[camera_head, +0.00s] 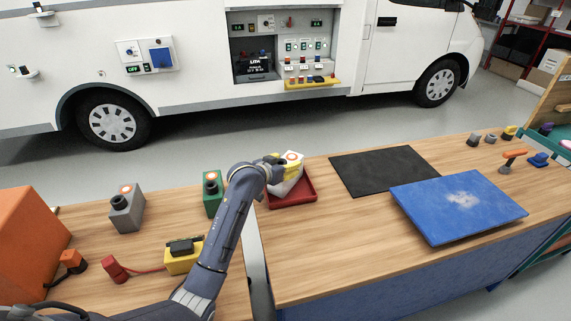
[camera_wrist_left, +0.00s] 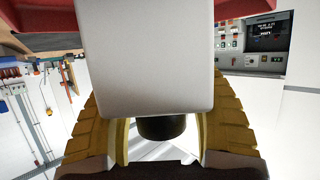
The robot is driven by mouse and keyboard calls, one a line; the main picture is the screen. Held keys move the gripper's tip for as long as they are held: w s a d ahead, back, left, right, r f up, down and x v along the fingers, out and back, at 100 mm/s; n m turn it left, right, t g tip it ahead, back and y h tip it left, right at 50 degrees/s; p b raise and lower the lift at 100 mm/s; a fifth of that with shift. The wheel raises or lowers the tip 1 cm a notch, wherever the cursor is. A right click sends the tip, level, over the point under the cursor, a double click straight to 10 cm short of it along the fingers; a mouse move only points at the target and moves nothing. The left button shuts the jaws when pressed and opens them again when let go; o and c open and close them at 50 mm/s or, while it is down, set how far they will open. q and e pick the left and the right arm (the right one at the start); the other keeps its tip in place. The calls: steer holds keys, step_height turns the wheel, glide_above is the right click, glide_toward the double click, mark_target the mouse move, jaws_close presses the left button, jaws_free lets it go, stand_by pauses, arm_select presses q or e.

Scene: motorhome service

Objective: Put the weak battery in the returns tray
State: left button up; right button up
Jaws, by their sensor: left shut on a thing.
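A white battery (camera_head: 288,182) with an orange ring on top is tilted, inside the outline of the red tray (camera_head: 306,199). I cannot tell whether it touches the tray floor. My left gripper (camera_head: 279,168) comes from the left, its yellow fingers shut on the battery. In the left wrist view the white battery (camera_wrist_left: 145,55) and its black knob fill the gap between the yellow fingers (camera_wrist_left: 163,125), and red tray edges (camera_wrist_left: 40,42) show behind. A grey battery (camera_head: 126,212) and a green battery (camera_head: 211,196) stand on the left bench. My right gripper is out of view.
A yellow device (camera_head: 180,262) with a red-cabled plug lies on the left bench, near an orange box (camera_head: 28,245). A black mat (camera_head: 385,170) and a blue board (camera_head: 457,205) lie right of the tray. A gap separates the benches. The motorhome (camera_head: 220,70) stands behind.

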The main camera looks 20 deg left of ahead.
arm_select(q)
steer(key=o, duration=1.6)
steer(key=shift+c, duration=0.2)
steer(key=shift+s+r, duration=0.1)
steer(key=v, duration=1.2)
steer(key=shift+a, duration=0.1)
